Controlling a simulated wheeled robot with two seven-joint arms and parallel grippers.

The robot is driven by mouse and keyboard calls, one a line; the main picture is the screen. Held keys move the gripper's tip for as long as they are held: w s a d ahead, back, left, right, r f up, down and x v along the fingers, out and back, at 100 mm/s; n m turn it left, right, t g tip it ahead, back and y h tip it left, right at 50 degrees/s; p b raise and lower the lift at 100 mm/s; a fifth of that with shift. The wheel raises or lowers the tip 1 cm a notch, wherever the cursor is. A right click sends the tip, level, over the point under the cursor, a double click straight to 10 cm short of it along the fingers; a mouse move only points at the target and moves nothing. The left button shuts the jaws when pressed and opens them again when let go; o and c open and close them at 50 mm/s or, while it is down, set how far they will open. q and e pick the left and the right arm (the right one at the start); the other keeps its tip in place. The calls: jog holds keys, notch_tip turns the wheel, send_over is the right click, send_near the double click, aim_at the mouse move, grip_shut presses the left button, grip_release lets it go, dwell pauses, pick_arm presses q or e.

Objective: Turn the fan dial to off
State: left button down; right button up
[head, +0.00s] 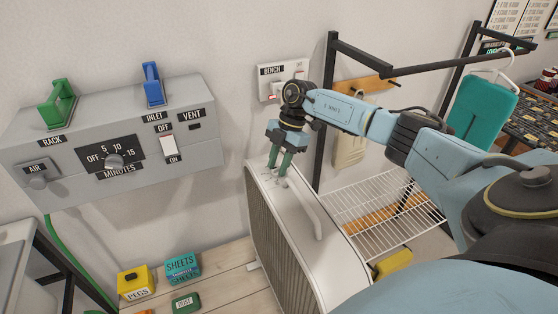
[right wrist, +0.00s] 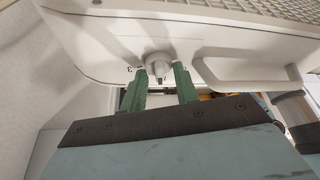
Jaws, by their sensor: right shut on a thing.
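The fan (head: 338,268) is a cream box unit with a ribbed front and a raised handle on top, standing on the wooden surface. Its dial (right wrist: 157,60) is a small pale knob on the top panel, with printed marks beside it; the numbers are too small to read for sure. My right gripper (head: 277,176) reaches down to the far end of the fan's top. In the right wrist view its green fingers (right wrist: 160,72) are on either side of the dial, shut on it. In the head view the fingers mostly hide the dial. My left gripper is not in view.
A grey wall panel (head: 90,190) with AIR knob, minutes dial and INLET switch is at left. A BENCH switch plate (head: 272,89) is behind my gripper. A wire rack (head: 385,212) stands right of the fan. Yellow PEGS (head: 135,284) and teal SHEETS (head: 183,268) boxes sit at lower left.

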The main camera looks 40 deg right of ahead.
jog(key=n+g, duration=0.1)
jog(key=n, duration=0.1)
jog(key=shift+w+n, duration=0.15)
jog(key=shift+n, duration=0.25)
jog(key=n+g+b, duration=0.1)
jog(key=n, duration=0.1)
jog(key=shift+a+n+h, duration=0.1)
jog(key=shift+n+h, duration=0.2)
jog(key=shift+n, duration=0.1)
jog(key=n+g+b, duration=0.1)
jog(key=n, duration=0.2)
jog(key=shift+w+h, duration=0.1)
jog(key=shift+h, duration=0.2)
jog(key=shift+a+n+g+h+b, duration=0.1)
jog(key=shift+n+g+h+b, duration=0.3)
jog(key=shift+n, duration=1.2)
jog(key=o, duration=1)
jog(key=shift+r, duration=0.15)
